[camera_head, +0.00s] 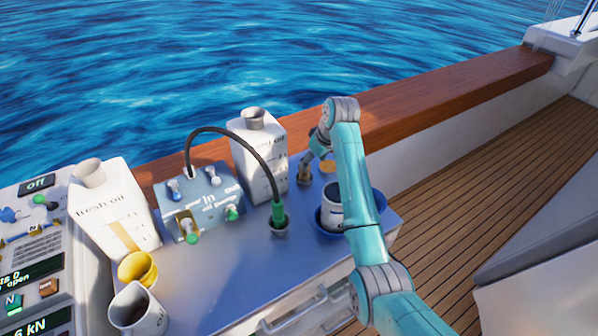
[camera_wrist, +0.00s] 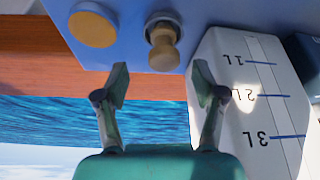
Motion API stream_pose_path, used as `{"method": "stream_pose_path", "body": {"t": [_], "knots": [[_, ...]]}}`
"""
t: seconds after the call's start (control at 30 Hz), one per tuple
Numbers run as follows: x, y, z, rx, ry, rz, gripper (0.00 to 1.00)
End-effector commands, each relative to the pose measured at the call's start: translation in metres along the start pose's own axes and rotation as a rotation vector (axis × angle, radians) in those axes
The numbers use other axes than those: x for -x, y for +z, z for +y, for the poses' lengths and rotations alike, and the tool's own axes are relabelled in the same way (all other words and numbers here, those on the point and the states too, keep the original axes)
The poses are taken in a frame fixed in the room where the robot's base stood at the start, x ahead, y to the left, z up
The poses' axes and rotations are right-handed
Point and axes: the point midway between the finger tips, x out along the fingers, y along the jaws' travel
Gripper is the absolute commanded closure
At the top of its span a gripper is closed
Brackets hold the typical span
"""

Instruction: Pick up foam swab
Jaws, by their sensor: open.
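A tan, knobbed piece that looks like the foam swab (camera_wrist: 163,52) stands in a small grey round holder (camera_wrist: 161,20) on the blue-grey bench top. In the head view the swab (camera_head: 304,178) shows only as a small tan shape, partly hidden by my gripper (camera_head: 308,160). In the wrist view my gripper (camera_wrist: 161,82) is open and empty. Its two fingers point toward the bench, one on each side of the swab's line, with the swab just beyond the fingertips. I see no contact.
A flat tan disc (camera_wrist: 92,27) lies on the other side. A blue bowl (camera_head: 325,226) with a white mug (camera_head: 331,205) is near my arm. A wooden rail (camera_head: 440,97) runs behind.

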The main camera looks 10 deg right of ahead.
Motion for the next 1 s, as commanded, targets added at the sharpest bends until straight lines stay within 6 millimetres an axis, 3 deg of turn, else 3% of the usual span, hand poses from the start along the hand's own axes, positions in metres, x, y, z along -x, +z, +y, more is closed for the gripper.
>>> {"method": "stream_pose_path", "body": {"t": [0.1,0.37,0.67,0.97,1.0], "knots": [[-0.015,0.0,-0.001,0.0,-0.001,-0.001,0.31],[-0.032,-0.002,-0.002,0.0,0.0,-0.001,0.31],[-0.07,-0.007,-0.007,0.0,0.0,-0.001,0.31],[-0.075,-0.008,-0.006,0.0,0.002,0.001,0.31],[-0.075,-0.008,-0.006,0.0,0.001,0.001,0.36]]}}
